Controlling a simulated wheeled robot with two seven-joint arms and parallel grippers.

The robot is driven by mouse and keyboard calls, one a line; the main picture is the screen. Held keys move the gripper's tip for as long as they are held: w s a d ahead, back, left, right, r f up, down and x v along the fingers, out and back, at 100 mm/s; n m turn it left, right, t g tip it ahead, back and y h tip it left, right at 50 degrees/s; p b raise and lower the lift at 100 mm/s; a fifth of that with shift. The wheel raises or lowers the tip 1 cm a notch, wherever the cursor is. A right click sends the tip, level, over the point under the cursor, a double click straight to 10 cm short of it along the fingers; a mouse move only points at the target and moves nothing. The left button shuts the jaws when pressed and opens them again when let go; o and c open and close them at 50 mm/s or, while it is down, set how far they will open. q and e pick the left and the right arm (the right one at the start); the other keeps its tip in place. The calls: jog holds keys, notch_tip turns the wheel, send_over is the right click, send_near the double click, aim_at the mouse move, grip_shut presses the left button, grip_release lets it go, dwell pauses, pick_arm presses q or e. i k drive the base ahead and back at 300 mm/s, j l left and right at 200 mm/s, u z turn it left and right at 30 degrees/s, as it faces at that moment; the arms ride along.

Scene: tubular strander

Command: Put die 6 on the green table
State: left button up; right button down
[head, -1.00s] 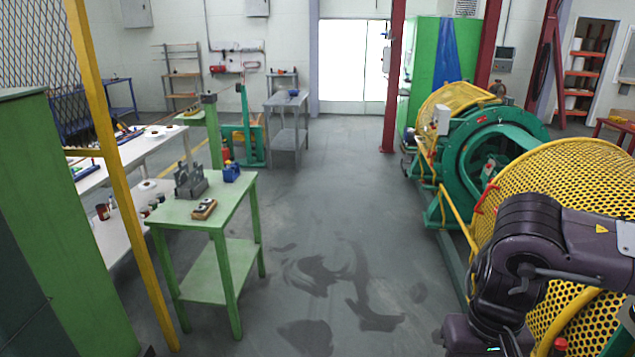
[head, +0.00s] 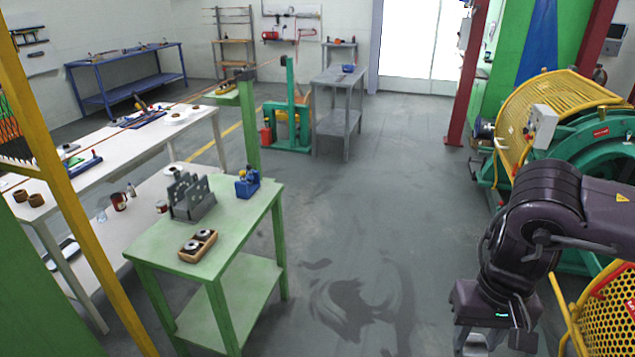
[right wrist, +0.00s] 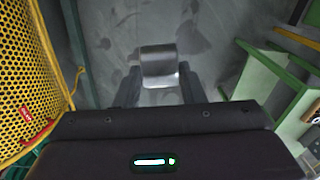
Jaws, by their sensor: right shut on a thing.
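The green table (head: 240,206) stands left of centre in the head view, with a lower shelf. It also shows at the right of the right wrist view (right wrist: 262,80). My right gripper (head: 487,342) is at the bottom right of the head view, over the floor and well apart from the table. In the right wrist view my right gripper (right wrist: 158,82) is shut on a shiny grey metal cylinder, which looks like die 6 (right wrist: 158,62). No number on it can be read. My left gripper is not in view.
On the green table are a grey bracket stand (head: 192,198), a wooden tray with round parts (head: 197,247) and a blue item (head: 247,183). A yellow post (head: 62,185) stands at left. Yellow guards (head: 600,318) are at right. The floor between is clear.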

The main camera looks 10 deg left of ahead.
aim_at(243, 212)
jog(key=i+u, duration=0.25)
jog(key=i, duration=0.4)
jog(key=i+u, duration=0.25)
jog(key=i, duration=0.35)
jog(key=i+l+u, duration=0.25)
jog(key=i, duration=0.4)
jog(key=i+u, duration=0.4)
jog(key=i+l+u, duration=0.1)
jog(key=i+u, duration=0.2)
jog(key=u, duration=0.15)
